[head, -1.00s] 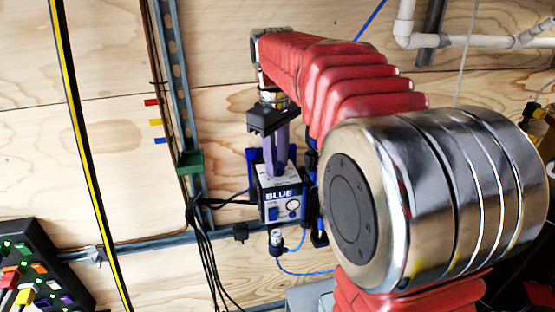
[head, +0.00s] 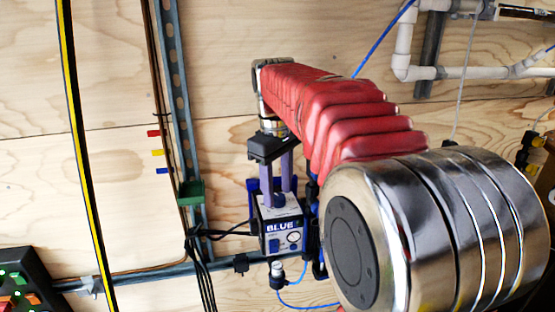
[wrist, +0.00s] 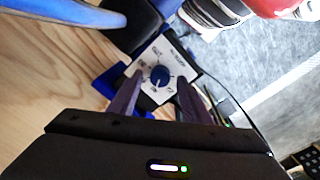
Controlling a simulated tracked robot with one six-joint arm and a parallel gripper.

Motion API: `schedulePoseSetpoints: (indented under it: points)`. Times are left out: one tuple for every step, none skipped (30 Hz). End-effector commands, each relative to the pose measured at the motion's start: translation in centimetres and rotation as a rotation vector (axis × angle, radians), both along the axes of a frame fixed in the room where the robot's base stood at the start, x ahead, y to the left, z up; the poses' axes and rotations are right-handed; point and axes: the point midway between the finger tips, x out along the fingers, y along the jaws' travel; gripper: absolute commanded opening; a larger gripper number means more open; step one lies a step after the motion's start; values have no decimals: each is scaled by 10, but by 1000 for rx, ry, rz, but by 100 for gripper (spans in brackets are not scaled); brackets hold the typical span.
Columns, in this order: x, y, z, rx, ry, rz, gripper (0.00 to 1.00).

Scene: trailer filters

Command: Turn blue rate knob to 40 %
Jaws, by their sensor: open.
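The pump box labelled BLUE (head: 282,240) is mounted at the plywood wall in the head view. Its top plate (wrist: 150,58) is white with printed marks and shows in the wrist view. The round blue rate knob (wrist: 160,76) sits on that plate; its exact setting is too small to read. My gripper (wrist: 159,80) is open, with one purple finger on each side of the knob. A gap seems to show on both sides, but contact cannot be told for sure. In the head view my gripper (head: 278,191) points down at the box top, where the knob is hidden.
Black cables (head: 200,255) hang left of the box beside a perforated metal strut (head: 182,110). A green block (head: 190,192) sits on the strut. White pipes (head: 405,60) run at upper right. A blue tube (head: 305,305) loops below the box.

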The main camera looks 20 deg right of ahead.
Motion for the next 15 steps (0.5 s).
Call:
schedulePoseSetpoints:
  points:
    - [0, 0, 6, 0, -1, 0, 44]
    - [0, 0, 10, -1, -3, 0, 44]
    - [0, 1, 15, -1, -3, 0, 44]
    - [0, 1, 19, 0, -2, 0, 44]
    - [0, 1, 24, 0, -4, 0, 44]
    - [0, 1, 30, 0, -2, 0, 44]
    - [0, 1, 36, 0, -4, 0, 44]
    - [0, 2, 40, -1, -3, 0, 44]
    - [0, 2, 47, 0, -4, 0, 44]
    - [0, 2, 52, -1, -3, 0, 44]
    - [0, 2, 56, -1, -3, 0, 44]
    - [0, 2, 62, -1, -3, 0, 44]
    - [-1, 3, 67, 0, -2, 0, 44]
    - [-1, 3, 71, 0, -2, 0, 44]
    - [-1, 3, 77, 0, -2, 0, 44]
